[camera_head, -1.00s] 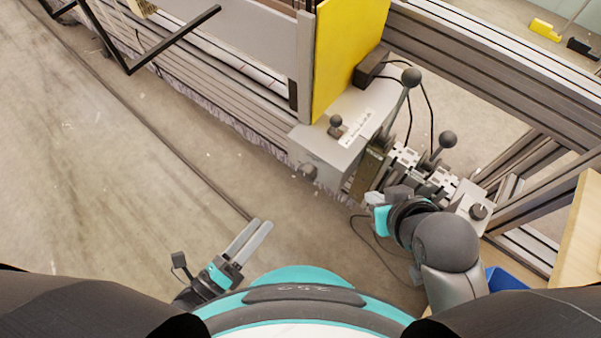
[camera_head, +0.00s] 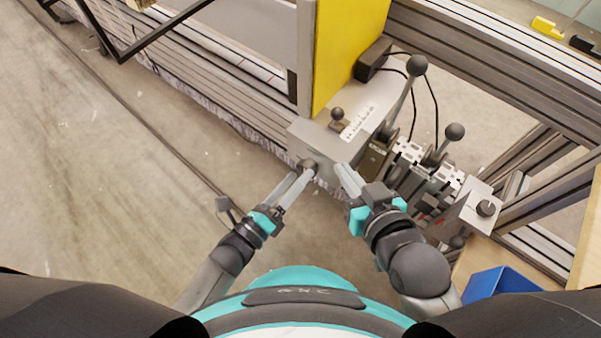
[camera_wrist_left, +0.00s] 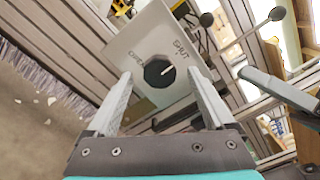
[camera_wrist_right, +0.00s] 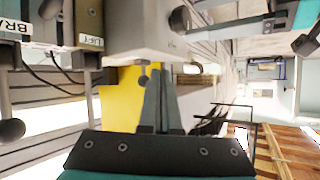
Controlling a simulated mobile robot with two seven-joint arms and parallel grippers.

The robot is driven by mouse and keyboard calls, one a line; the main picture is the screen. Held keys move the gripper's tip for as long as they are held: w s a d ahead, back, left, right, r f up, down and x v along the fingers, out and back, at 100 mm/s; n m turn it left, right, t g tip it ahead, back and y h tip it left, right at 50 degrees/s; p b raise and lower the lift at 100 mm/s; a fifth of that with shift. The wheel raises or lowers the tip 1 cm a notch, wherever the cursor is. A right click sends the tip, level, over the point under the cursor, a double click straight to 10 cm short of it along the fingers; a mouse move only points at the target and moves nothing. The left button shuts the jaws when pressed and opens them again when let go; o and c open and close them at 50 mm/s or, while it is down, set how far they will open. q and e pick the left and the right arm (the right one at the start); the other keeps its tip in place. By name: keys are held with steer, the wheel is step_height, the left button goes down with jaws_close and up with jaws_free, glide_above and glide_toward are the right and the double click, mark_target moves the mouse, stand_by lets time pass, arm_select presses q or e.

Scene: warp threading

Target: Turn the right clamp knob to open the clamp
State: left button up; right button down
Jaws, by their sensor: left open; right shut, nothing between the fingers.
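The clamp knob (camera_head: 308,166) is a dark round knob on the end face of the grey box (camera_head: 318,145). In the left wrist view the knob (camera_wrist_left: 159,71) sits between the words OPEN and SHUT, its white mark pointing up and right, to the SHUT side. My left gripper (camera_head: 299,177) is open at the knob. Its two fingertips (camera_wrist_left: 159,76) lie on either side of the knob, with a gap showing on each side. My right gripper (camera_head: 345,168) is shut and empty, just right of the knob by the box's lower edge. Its closed fingers (camera_wrist_right: 161,85) show in the right wrist view.
A yellow panel (camera_head: 350,50) stands behind the box. Levers with dark ball ends (camera_head: 417,65) rise to the right. Another dark knob (camera_head: 487,208) is on a grey block further right. A blue bin (camera_head: 500,283) stands lower right. Open floor lies left.

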arm_select(q)
steer(key=shift+x, duration=1.15)
arm_select(e)
steer(key=shift+a+r+t+y, duration=0.3)
steer(key=shift+a+t+y, duration=0.1)
steer(key=shift+a+t, duration=0.2)
arm_select(q)
steer(key=c, duration=1.4)
